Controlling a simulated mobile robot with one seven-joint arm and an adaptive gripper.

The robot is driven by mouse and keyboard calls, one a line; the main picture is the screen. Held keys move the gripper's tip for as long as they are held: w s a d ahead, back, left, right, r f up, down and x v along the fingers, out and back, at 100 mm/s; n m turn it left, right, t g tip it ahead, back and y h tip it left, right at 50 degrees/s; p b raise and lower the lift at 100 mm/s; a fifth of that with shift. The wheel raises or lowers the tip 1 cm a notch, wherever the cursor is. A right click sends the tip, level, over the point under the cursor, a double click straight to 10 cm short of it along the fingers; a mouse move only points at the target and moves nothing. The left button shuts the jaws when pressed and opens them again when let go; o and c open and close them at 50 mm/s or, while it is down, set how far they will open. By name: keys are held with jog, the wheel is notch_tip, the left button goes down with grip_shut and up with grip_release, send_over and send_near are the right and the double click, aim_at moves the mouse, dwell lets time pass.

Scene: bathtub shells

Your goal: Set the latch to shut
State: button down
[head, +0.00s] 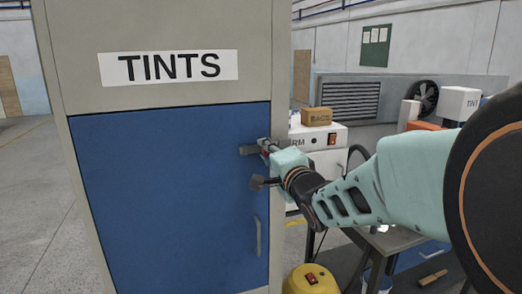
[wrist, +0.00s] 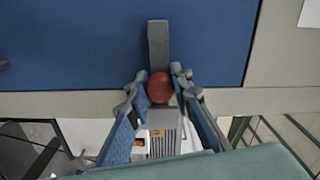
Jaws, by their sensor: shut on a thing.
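The cabinet's blue door (head: 165,200) sits flush in its beige frame, below a TINTS label. The latch is a grey bar (wrist: 158,45) with a round red knob (wrist: 159,87).
A grey door handle (head: 257,236) is lower on the door. Right of the cabinet stand a white machine (head: 325,150) with a brown box (head: 316,116) on top, and a yellow canister (head: 310,280) on the floor. Open floor lies to the left.

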jog(key=shift+f, duration=0.45)
jog(key=c, duration=1.7)
grip_release()
jog(key=shift+a+r, duration=0.1)
jog(key=shift+r, duration=0.05)
jog(key=shift+r, duration=0.2)
